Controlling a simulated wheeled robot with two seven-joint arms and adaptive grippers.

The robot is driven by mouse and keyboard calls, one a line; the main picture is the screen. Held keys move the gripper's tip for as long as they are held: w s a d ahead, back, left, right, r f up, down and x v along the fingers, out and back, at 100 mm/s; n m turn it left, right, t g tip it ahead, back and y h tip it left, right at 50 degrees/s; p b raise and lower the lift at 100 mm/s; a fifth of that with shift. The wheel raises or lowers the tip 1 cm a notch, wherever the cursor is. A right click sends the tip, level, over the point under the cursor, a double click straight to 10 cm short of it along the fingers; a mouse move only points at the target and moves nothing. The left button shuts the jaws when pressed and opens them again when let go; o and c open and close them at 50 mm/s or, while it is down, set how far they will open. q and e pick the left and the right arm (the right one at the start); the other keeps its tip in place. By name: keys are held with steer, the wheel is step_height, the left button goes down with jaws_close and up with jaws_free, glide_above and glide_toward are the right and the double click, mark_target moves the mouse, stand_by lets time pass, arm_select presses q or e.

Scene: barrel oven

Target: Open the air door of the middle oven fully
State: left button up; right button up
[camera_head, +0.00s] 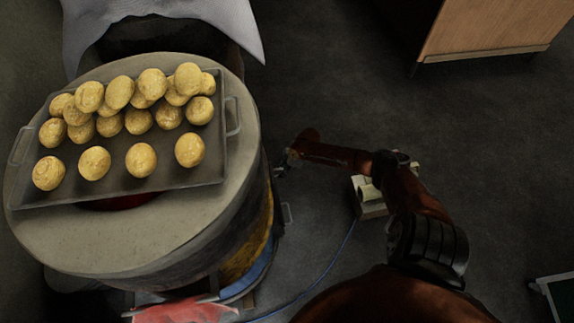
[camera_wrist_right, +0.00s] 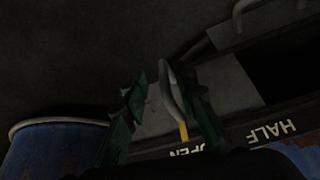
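The barrel oven (camera_head: 150,235) stands at the left in the head view, and the lower part of its front is hidden or dark. My right gripper (camera_head: 285,164) is beside the barrel's right side. In the right wrist view my right gripper (camera_wrist_right: 166,92) has its two green fingers apart. A grey looped handle (camera_wrist_right: 172,93) of the air door lies in the gap, close to the right finger, which partly covers it. A yellow pointer (camera_wrist_right: 183,131) is by the "OPEN" lettering (camera_wrist_right: 187,150). The "HALF" lettering (camera_wrist_right: 271,132) is farther right. My left gripper is out of view.
A dark tray (camera_head: 120,185) of several round golden potatoes or buns rests on the barrel. Another grey handle (camera_wrist_right: 240,14) shows at the top of the wrist view. A blue cable (camera_head: 335,258) crosses the floor. A wooden cabinet (camera_head: 495,25) stands at upper right.

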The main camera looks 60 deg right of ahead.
steer(key=v, duration=1.1)
steer(key=shift+r, duration=0.2)
steer(key=shift+s+d, duration=0.1)
